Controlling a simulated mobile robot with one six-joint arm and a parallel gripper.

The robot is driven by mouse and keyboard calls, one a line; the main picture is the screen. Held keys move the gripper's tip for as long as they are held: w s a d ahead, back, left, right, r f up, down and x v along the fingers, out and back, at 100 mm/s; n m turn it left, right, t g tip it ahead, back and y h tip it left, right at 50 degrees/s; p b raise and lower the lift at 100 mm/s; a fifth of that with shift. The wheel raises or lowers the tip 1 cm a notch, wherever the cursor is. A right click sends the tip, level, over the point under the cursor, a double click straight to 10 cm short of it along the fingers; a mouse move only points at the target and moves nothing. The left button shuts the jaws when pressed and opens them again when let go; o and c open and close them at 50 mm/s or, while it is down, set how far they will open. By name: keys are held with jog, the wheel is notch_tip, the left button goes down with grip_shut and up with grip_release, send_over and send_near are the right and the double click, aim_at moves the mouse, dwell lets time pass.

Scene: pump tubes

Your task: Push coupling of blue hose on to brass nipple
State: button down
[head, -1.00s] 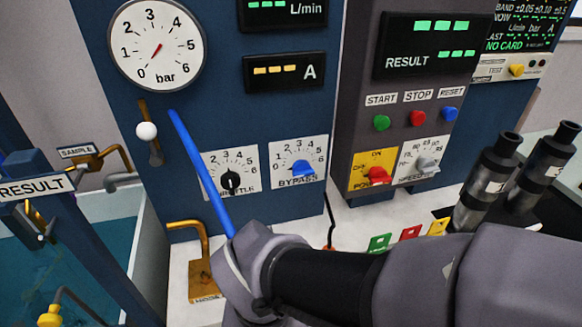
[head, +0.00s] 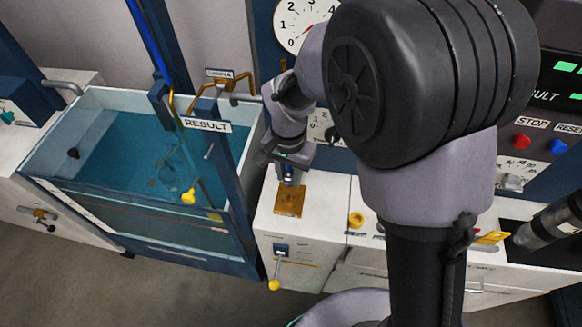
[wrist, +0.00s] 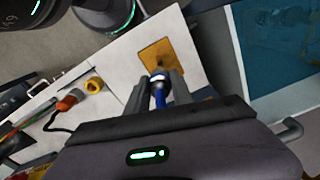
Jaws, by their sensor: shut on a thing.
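My gripper (head: 290,178) points down just above a square brass plate (head: 289,202) on the white bench. In the wrist view, its two fingers (wrist: 158,88) are shut on the coupling of the blue hose (wrist: 158,97), a small part with a blue body and a pale end. The brass plate (wrist: 172,62) lies beyond the fingertips in that view. The brass nipple cannot be told apart there; the fingers and coupling hide part of the plate. Whether coupling and nipple touch cannot be told. Most of the hose is hidden behind my arm.
A water tank (head: 105,150) stands to the left, with a blue post and a RESULT sign (head: 207,125) in front. A panel with a pressure gauge (head: 300,20) rises behind. My arm covers much of the panel.

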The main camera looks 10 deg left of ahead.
aim_at(289, 196)
jog(key=shift+f+b, duration=2.35)
jog(key=shift+f, duration=0.55)
jog(key=shift+f+b, duration=1.55)
jog(key=shift+f, duration=0.1)
jog(key=c, duration=1)
grip_release()
jog(key=shift+c, duration=0.2)
notch_tip(289, 196, up, 18)
jog(key=p, duration=0.6)
jog(key=shift+f+p, duration=0.25)
jog(key=shift+p, duration=0.15)
